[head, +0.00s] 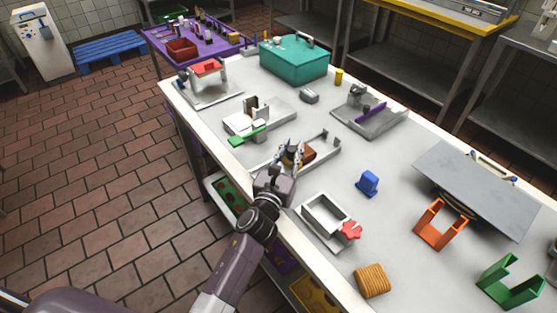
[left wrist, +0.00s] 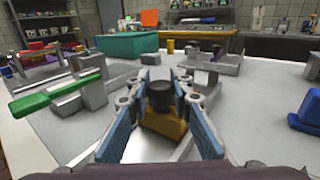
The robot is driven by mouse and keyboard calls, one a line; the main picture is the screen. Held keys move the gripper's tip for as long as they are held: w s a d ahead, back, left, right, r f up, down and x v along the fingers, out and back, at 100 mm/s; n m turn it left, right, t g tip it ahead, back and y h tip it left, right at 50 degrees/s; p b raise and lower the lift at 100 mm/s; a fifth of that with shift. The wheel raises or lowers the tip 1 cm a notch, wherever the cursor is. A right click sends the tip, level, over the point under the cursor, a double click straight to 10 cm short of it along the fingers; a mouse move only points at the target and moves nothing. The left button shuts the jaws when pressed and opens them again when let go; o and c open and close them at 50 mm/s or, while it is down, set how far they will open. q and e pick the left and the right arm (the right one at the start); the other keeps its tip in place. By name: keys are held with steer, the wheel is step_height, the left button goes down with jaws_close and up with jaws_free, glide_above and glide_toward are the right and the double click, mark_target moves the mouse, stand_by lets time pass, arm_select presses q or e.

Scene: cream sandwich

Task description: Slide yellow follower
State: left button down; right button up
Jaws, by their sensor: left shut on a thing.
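The yellow follower (left wrist: 163,124) is a yellow block with a black knob (left wrist: 160,97) on top, seen in the left wrist view. It sits in a grey metal guide channel (head: 326,149), which has an upright end piece at its right. My left gripper (head: 291,153) is over the follower, its blue-padded fingers shut around the black knob; it also shows in the left wrist view (left wrist: 161,92). In the head view the gripper hides most of the follower. A brown block (head: 308,152) lies in the channel just right of the gripper. My right gripper is not in view.
A grey fixture with a green handle (head: 247,134) stands left of the channel. An open metal box (head: 325,216) with a red knob (head: 350,230) is in front, and a blue piece (head: 368,183) is to the right. A teal box (head: 294,58) stands behind. Table between is clear.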

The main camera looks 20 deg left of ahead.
arm_select(q)
steer(key=shift+w+d+f, duration=0.1)
steer(key=c, duration=1.7)
jaws_free()
steer(key=s, duration=0.8)
steer(key=s+a, duration=0.1)
steer(key=s, duration=0.3)
